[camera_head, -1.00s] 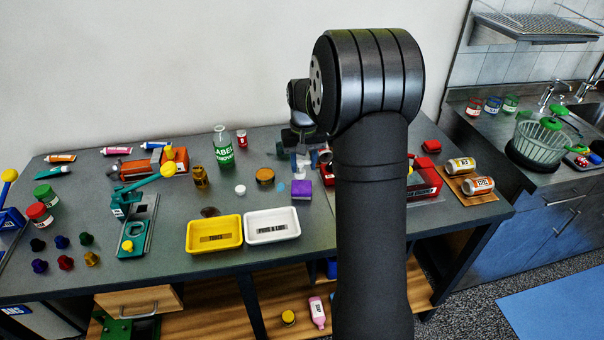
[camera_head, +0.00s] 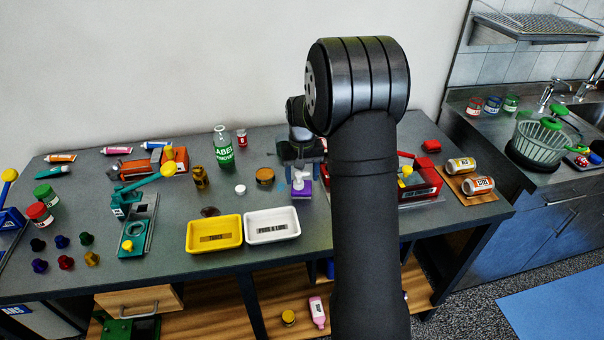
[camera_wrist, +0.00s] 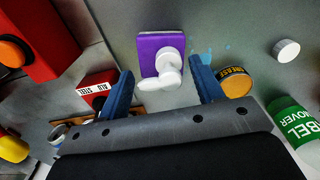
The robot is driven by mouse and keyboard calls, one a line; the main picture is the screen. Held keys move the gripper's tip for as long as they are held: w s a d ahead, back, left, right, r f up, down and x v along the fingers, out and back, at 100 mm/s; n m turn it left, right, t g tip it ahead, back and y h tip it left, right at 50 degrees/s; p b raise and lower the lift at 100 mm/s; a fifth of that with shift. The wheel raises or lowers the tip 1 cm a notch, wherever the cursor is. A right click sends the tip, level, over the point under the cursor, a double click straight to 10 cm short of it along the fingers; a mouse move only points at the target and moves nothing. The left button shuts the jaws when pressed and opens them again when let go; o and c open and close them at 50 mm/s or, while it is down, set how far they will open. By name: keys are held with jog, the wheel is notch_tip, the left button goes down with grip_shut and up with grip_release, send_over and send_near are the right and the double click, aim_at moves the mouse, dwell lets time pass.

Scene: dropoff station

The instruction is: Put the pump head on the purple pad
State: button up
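The white pump head (camera_wrist: 170,60) stands over the purple pad (camera_wrist: 150,43) in the wrist view, its lower end seeming to rest on it. In the head view the pump head (camera_head: 300,182) shows just below my gripper (camera_head: 302,168), with the purple pad (camera_head: 305,193) under it. My gripper (camera_wrist: 162,64) is open, with one blue finger on each side of the pump head and a gap visible on both sides. Part of the pad is hidden behind the pump head.
A white tray (camera_head: 272,238) and a yellow tray (camera_head: 192,236) lie in front and to the left. An amber jar (camera_wrist: 236,84), a white cap (camera_wrist: 286,50) and a green-labelled bottle (camera_head: 223,152) stand nearby. A red box (camera_head: 424,172) is to the right.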

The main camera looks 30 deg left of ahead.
aim_at(302, 173)
notch_tip(302, 173, up, 12)
jog(key=shift+r, duration=0.2)
dwell(0.4)
jog(key=shift+f, duration=0.1)
notch_tip(302, 173, down, 12)
jog(key=shift+f, duration=0.15)
notch_tip(302, 173, up, 3)
jog(key=shift+f, duration=0.1)
jog(key=shift+r, duration=0.5)
jog(key=shift+f, duration=0.15)
